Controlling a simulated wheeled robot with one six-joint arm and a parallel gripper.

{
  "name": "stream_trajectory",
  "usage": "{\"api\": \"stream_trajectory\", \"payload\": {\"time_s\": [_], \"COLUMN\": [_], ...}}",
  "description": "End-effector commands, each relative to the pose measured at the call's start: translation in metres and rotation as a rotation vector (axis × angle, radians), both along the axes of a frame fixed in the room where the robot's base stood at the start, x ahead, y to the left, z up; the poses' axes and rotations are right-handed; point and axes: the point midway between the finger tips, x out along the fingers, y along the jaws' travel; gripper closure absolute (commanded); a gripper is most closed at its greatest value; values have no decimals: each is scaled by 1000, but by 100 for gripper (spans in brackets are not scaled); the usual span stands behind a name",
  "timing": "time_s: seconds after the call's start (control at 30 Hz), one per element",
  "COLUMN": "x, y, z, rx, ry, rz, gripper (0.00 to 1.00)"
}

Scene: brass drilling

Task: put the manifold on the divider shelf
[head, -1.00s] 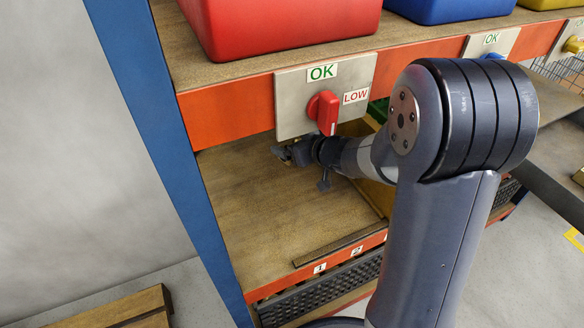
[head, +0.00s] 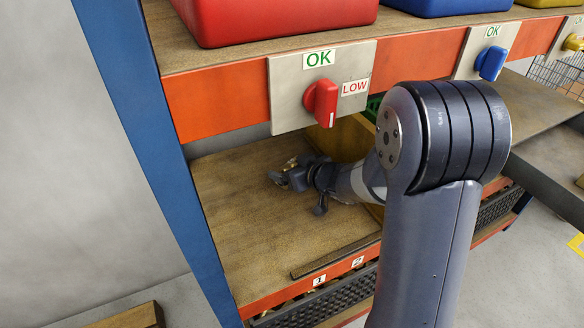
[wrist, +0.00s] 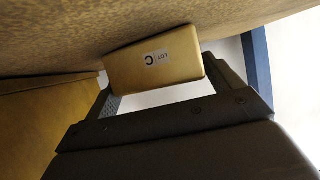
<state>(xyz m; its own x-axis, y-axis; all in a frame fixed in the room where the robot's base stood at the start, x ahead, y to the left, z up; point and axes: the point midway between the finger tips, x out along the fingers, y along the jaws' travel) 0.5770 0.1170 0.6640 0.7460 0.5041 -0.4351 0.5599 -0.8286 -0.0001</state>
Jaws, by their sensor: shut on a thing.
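Only a small brass glint of the block shows there; my gripper hides the rest. The wooden shelf (head: 235,225) has an orange front edge with tags 1 and 2. In the wrist view its board (wrist: 60,35) lies right against the block's upper edge; I cannot tell whether they touch.
A dark strip (head: 335,256) lies along the shelf front. A yellow-brown panel (head: 345,140) stands behind my wrist. A red knob (head: 322,102) on a plate hangs above my gripper. A blue post (head: 150,150) bounds the left. The shelf's left part is clear.

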Motion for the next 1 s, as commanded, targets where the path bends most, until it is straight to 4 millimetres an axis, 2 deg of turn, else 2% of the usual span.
{"api": "stream_trajectory", "payload": {"time_s": [0.03, 0.07, 0.2, 0.57, 1.0], "x": [1, 0, 0, -3, -68], "y": [0, 0, 0, -3, -47], "z": [0, -3, -2, 5, 45], "rx": [1, -1, -1, 0, 0], "ry": [-4, 1, 1, 0, 0], "rz": [0, 0, 0, -1, -3], "gripper": [68, 12, 1, 0, 0]}}
